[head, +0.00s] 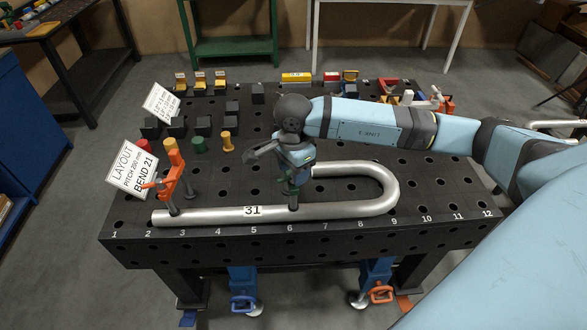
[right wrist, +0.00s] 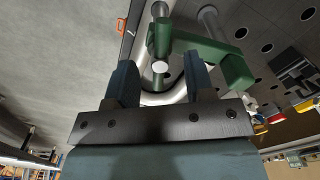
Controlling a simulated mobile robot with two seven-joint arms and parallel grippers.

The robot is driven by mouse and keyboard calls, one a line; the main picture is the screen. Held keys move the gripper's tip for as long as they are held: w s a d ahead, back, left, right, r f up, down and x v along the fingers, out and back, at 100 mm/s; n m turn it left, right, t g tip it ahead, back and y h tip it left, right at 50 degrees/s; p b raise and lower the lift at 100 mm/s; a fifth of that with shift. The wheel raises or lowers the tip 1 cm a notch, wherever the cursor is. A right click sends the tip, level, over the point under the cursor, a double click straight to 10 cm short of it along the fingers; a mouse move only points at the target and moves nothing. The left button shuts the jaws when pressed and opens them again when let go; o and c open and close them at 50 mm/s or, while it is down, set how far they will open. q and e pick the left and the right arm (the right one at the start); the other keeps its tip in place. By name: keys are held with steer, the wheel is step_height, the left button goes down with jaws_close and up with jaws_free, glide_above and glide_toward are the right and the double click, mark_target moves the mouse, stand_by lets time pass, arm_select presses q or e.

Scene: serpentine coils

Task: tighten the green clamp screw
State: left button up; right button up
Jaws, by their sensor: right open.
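The green clamp shows in the right wrist view (right wrist: 207,50), with a thick green arm and a green upright screw (right wrist: 162,38) that has a pale round end. In the head view its lower part (head: 293,190) shows at the straight run of the silver bent pipe (head: 330,209), near hole 6; the rest is hidden by my right gripper (head: 297,176). In the right wrist view my right gripper (right wrist: 160,76) is open, its two fingers on either side of the screw's line. I cannot tell if they touch it. My left gripper is not in view.
An orange clamp (head: 175,180) stands at the pipe's left end, beside the "BEND 21" layout card (head: 131,169). Several dark blocks and coloured pegs stand behind on the perforated table (head: 430,200). The table's front right is clear.

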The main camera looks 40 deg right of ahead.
steer(key=shift+f, duration=0.5)
steer(key=shift+c, duration=0.2)
jaws_close()
steer(key=n+b, duration=0.1)
steer(key=b, duration=0.2)
steer(key=shift+f, duration=0.25)
steer(key=shift+r+b, duration=0.2)
steer(key=shift+b, duration=0.3)
steer(key=shift+r+n, duration=0.1)
steer(key=shift+n, duration=0.2)
steer(key=shift+o, duration=0.2)
jaws_free()
